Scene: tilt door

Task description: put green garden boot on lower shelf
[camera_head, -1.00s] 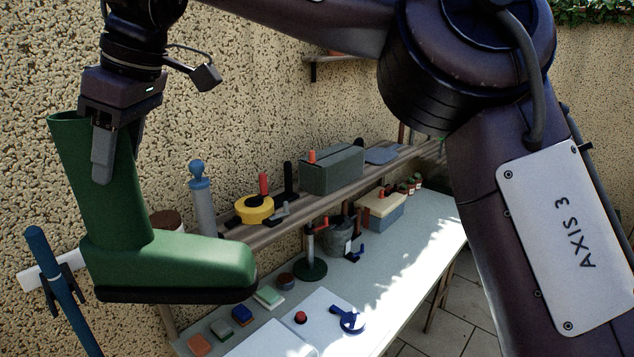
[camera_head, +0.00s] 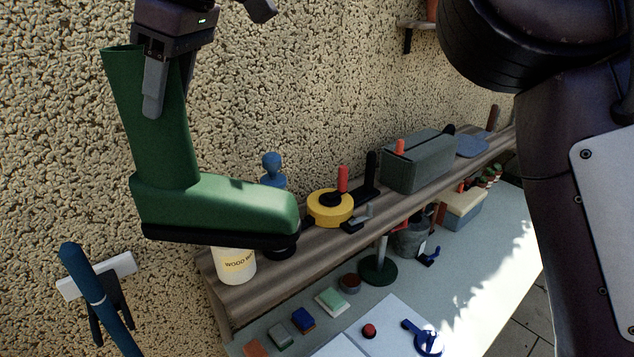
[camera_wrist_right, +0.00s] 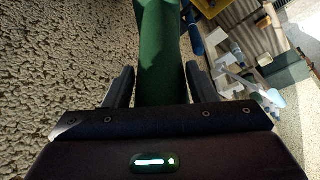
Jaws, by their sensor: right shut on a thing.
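The green garden boot (camera_head: 170,150) hangs upright at the left of the head view, its toe pointing right. My right gripper (camera_head: 167,92) is shut on the top of its shaft; one finger shows on the outside. In the right wrist view the green shaft (camera_wrist_right: 162,60) lies between the two fingers. The wooden shelf (camera_head: 300,258) runs along the wall below and right of the boot. The boot's sole overlaps the shelf's left end in the picture; I cannot tell how far apart they are. My left gripper is not in view.
On the shelf stand a white wood can (camera_head: 235,265), a blue-topped object (camera_head: 273,168), a yellow roll (camera_head: 330,208) and a grey-green box (camera_head: 418,160). A blue-handled tool (camera_head: 95,295) hangs on the wall. A workbench (camera_head: 500,235) lies below.

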